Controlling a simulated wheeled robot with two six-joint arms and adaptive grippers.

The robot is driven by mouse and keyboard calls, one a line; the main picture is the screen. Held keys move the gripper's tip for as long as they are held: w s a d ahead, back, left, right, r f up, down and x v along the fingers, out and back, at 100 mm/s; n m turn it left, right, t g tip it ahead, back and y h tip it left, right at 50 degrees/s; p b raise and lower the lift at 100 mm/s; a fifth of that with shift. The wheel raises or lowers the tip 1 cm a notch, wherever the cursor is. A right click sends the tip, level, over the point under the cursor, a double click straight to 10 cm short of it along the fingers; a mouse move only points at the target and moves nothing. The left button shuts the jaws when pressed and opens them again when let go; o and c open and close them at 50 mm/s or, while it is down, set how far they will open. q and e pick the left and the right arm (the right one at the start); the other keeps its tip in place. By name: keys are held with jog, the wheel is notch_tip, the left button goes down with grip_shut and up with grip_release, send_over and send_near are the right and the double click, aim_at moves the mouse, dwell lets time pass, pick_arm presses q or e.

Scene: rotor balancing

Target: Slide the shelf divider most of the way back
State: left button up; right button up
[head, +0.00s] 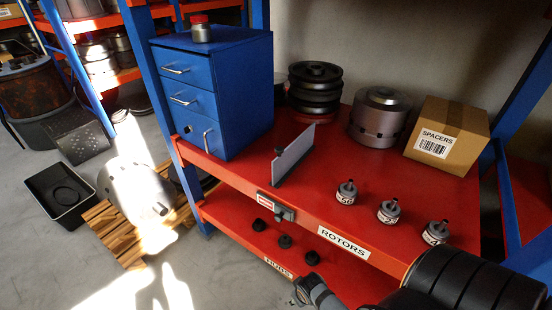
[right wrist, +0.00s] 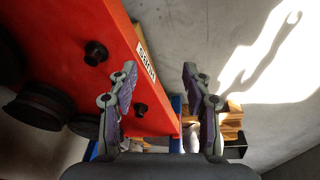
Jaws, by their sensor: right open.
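The shelf divider (head: 294,155) is a thin grey upright plate with a dark block at its near edge. It stands on the red upper shelf (head: 330,205), between the blue drawer cabinet and the open right part of the shelf. My right gripper (right wrist: 158,68) is open and empty in the right wrist view, with its two fingers well apart. It is near the lower red shelf (right wrist: 72,35) that carries the HUBS label. The divider does not show in the right wrist view. My left gripper is in neither view.
A blue drawer cabinet (head: 222,95) stands left of the divider. Dark stacked rotors (head: 315,88), a grey rotor (head: 379,115) and a SPACERS box (head: 447,135) stand to the right. Several small labelled parts line the front right. A latch-like fitting (head: 278,208) sits on the front edge.

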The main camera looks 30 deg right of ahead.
jog(key=w+r+n+t, duration=0.1)
jog(key=w+r, duration=0.2)
jog(key=r, duration=1.1)
jog(key=n+t+h, duration=0.6)
jog(key=n+t, duration=0.7)
jog(key=n, duration=1.7)
send_near(280, 152)
jog(key=w, duration=0.1)
jog(key=x, duration=0.5)
jog(key=p+x, duration=0.1)
jog(key=x, duration=0.4)
jog(key=shift+w+d, duration=0.2)
jog(key=shift+d, duration=0.15)
grip_shut()
